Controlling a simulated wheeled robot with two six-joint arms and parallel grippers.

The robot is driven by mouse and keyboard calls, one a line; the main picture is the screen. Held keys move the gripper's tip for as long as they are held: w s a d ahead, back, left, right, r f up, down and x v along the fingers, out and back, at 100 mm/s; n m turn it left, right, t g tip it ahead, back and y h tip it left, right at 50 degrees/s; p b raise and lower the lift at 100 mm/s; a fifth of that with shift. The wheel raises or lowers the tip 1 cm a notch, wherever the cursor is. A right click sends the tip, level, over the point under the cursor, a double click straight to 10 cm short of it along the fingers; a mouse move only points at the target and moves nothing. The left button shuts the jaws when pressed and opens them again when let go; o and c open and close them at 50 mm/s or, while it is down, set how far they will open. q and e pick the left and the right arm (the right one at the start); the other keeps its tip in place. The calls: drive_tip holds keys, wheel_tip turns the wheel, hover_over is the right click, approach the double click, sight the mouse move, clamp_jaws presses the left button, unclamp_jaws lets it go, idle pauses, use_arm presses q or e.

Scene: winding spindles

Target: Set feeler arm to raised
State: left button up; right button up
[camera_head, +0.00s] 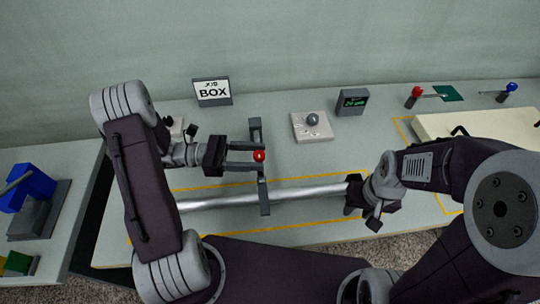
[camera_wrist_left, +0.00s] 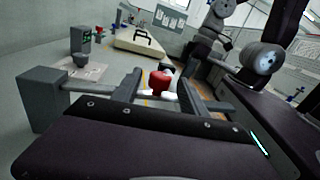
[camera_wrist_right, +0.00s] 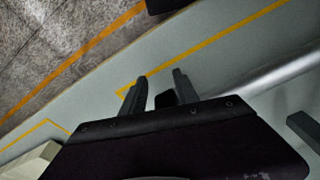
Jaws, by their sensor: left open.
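A red ball knob (camera_head: 259,156) sits by a grey upright bracket at the silver roller, and I take it to be the feeler arm's end; its rod is mostly hidden. My left gripper (camera_head: 258,158) is open, with its fingers on either side of the red knob. In the left wrist view the red knob (camera_wrist_left: 160,82) shows between the spread fingers, with gaps on both sides. My right gripper (camera_head: 352,192) is at the roller's right end. In the right wrist view its fingers (camera_wrist_right: 158,80) stand apart, with a dark shape between them near their base.
The silver roller (camera_head: 308,193) lies across the table inside yellow lines. Behind it are a plate with a grey knob (camera_head: 312,120), a green display (camera_head: 352,101) and a BOX sign (camera_head: 212,91). Other red (camera_head: 416,92) and blue (camera_head: 512,88) knobs stand back right.

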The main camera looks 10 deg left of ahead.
use_arm(q)
drive_tip(key=d, duration=0.4)
drive_tip(key=shift+w+d, duration=0.2)
drive_tip(key=shift+w, duration=0.1)
clamp_jaws()
idle(1.1)
